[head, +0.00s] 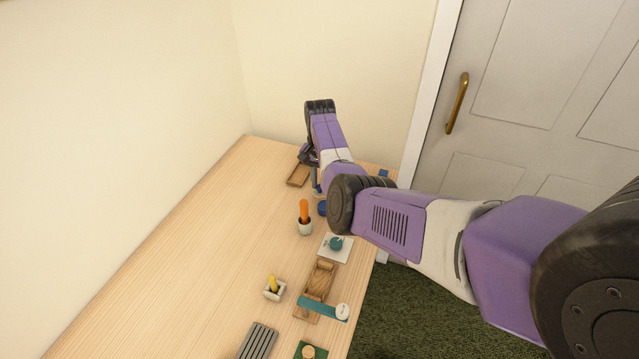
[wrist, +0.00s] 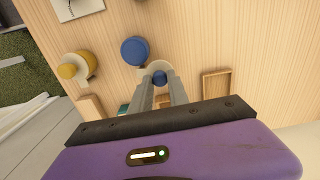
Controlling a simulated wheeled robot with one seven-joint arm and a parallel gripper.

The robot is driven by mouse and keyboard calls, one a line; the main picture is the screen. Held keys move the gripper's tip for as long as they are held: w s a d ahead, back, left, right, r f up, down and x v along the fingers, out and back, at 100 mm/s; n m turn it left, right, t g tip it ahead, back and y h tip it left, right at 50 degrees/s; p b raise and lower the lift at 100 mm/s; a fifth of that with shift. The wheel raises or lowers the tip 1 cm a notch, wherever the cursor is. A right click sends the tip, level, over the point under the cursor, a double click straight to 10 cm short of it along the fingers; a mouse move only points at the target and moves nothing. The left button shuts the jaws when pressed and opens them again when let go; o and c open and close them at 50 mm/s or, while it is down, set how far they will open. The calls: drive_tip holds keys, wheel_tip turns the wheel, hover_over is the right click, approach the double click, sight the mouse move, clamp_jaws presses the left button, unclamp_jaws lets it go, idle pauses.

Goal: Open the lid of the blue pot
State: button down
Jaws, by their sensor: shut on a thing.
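In the wrist view, my gripper (wrist: 160,88) points down at the table, its fingers closed around a small blue knob-like piece (wrist: 160,77) with a pale round rim around it. A larger round blue thing (wrist: 134,51) stands just beyond the fingertips. I cannot tell for certain which of these is the pot's body and which its lid. In the head view, a bit of blue (head: 322,208) shows beside my arm, near the table's right edge. My gripper (head: 316,188) is there mostly hidden by my arm.
A shallow wooden tray (wrist: 216,86) lies to the right of the fingers. A yellow-topped round thing (wrist: 70,70) stands to the left. In the head view, a cup with an orange stick (head: 304,228) stands nearby. The table's left side is clear.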

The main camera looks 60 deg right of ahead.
sight(320, 186)
drive_tip(key=c, duration=1.3)
unclamp_jaws()
drive_tip(key=shift+o, duration=0.2)
drive_tip(key=shift+r, duration=0.1)
wheel_tip(320, 186, up, 8)
drive_tip(key=shift+f, duration=0.15)
